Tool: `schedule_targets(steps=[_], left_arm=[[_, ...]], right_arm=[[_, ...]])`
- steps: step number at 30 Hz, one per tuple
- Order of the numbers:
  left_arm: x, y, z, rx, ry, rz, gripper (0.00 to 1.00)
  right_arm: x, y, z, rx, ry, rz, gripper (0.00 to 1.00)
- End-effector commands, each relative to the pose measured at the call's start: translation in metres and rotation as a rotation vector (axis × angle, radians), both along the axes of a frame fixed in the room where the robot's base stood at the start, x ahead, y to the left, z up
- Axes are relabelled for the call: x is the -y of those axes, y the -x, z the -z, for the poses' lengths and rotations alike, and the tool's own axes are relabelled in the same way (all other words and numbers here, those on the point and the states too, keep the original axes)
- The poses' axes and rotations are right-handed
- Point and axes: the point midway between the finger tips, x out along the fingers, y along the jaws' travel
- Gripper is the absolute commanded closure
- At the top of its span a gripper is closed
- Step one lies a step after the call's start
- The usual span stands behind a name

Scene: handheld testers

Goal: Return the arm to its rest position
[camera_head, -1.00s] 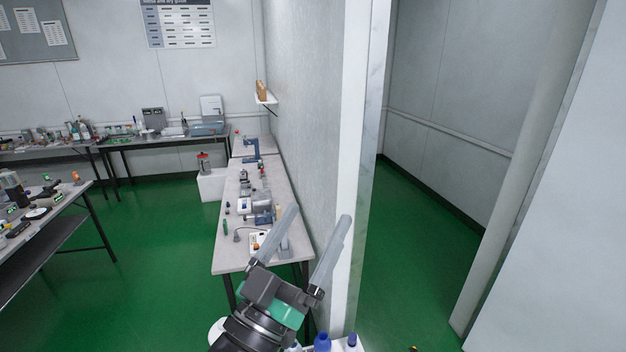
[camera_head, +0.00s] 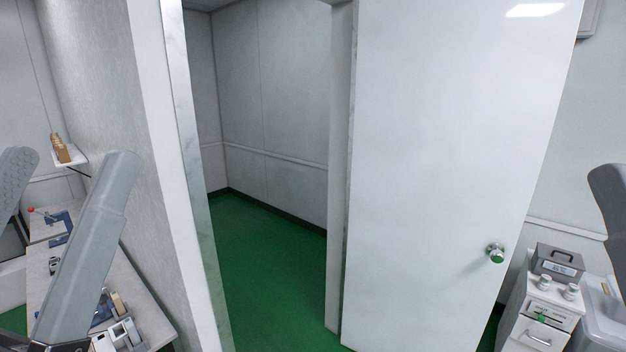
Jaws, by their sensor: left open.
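My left gripper (camera_head: 70,160) is at the lower left of the head view. Its two long grey fingers stand wide apart, with nothing between them. The fingers point up, in front of the wall and a narrow bench; the gripper's body is mostly cut off by the lower edge. A grey, rounded finger-like part of my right gripper (camera_head: 607,205) shows at the right edge. The rest of that gripper is out of frame, so its opening cannot be told.
A white door (camera_head: 440,150) with a knob stands beside an open doorway onto green floor (camera_head: 275,275). A cabinet (camera_head: 535,325) bears a grey case (camera_head: 558,262), right of the door. A bench (camera_head: 145,310) with small tools is at the lower left, below a small shelf (camera_head: 70,158).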

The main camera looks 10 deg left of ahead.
Motion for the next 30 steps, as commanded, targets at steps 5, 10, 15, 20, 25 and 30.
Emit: schedule_targets(steps=[5,10,15,20,25,30], left_arm=[[0.0,0.0,-0.121,0.0,0.0,0.0,0.02],[0.0,0.0,-0.192,0.001,0.0,0.0,0.02],[0.0,0.0,-0.212,0.0,0.0,0.0,0.02],[0.0,0.0,-0.206,-0.001,0.001,-0.001,0.0],[0.0,0.0,-0.206,-0.001,0.001,-0.001,0.0],[0.0,0.0,-0.206,0.003,-0.053,-0.059,0.0]], right_arm=[[0.0,0.0,-0.121,0.001,0.0,0.0,0.0],[0.0,0.0,-0.193,0.001,0.0,0.0,0.0],[0.0,0.0,-0.212,0.0,0.0,0.0,0.0],[0.0,0.0,-0.206,-0.001,0.0,0.0,0.0],[0.0,0.0,-0.206,-0.001,0.0,0.0,0.0],[0.0,0.0,-0.206,0.0,0.0,0.0,0.0]])
